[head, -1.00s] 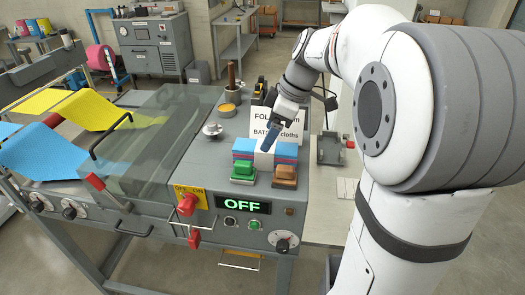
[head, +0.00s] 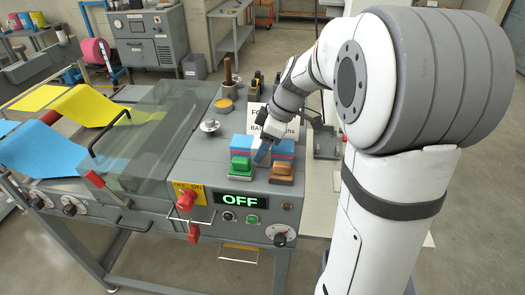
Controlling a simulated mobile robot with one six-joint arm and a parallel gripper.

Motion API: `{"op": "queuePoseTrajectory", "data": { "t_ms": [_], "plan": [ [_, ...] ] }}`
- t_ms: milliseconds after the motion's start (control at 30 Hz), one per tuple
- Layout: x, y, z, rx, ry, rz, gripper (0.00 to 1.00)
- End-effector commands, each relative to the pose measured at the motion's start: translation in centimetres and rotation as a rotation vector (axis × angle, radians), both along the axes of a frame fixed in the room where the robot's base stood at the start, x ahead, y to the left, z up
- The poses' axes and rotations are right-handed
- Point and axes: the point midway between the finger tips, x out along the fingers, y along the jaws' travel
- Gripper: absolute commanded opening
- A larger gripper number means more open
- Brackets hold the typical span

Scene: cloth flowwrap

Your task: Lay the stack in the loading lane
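Blue and pink folded cloths (head: 284,149) sit on the machine's grey top, behind a green block and a brown block. They show on both sides of my gripper, with something pale between; I cannot tell whether this is one stack or two. My gripper (head: 262,154) points down in front of the middle of the cloths, its blue fingertip close to them. Its fingers overlap in this view, so their opening and any contact are hidden. A sign mentioning cloths (head: 283,122) stands behind, partly covered by my arm. I cannot make out which part is the loading lane.
The green block (head: 240,168) and brown block (head: 281,173) stand just in front of the cloths. A clear cover (head: 150,130) lies to the left, with yellow (head: 92,104) and blue (head: 40,150) sheets beyond. The display (head: 237,200) reads OFF. A grey bracket (head: 326,143) stands at right.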

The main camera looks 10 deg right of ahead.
Motion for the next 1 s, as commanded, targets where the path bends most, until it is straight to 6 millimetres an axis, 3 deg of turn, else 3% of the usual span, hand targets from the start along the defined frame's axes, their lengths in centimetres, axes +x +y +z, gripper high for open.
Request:
{"op": "queuePoseTrajectory", "data": {
  "t_ms": [367, 567, 667, 1000],
  "plan": [
    [0.0, 0.1, 0.0, 0.000, -0.001, 0.002, 0.24],
    [0.0, 0.1, 0.3, -0.001, -0.002, 0.001, 0.24],
    [0.1, 0.1, 1.3, 0.000, -0.003, 0.002, 0.24],
    [0.0, 0.0, 7.9, -0.001, -0.004, 0.002, 0.24]
  ]
}}
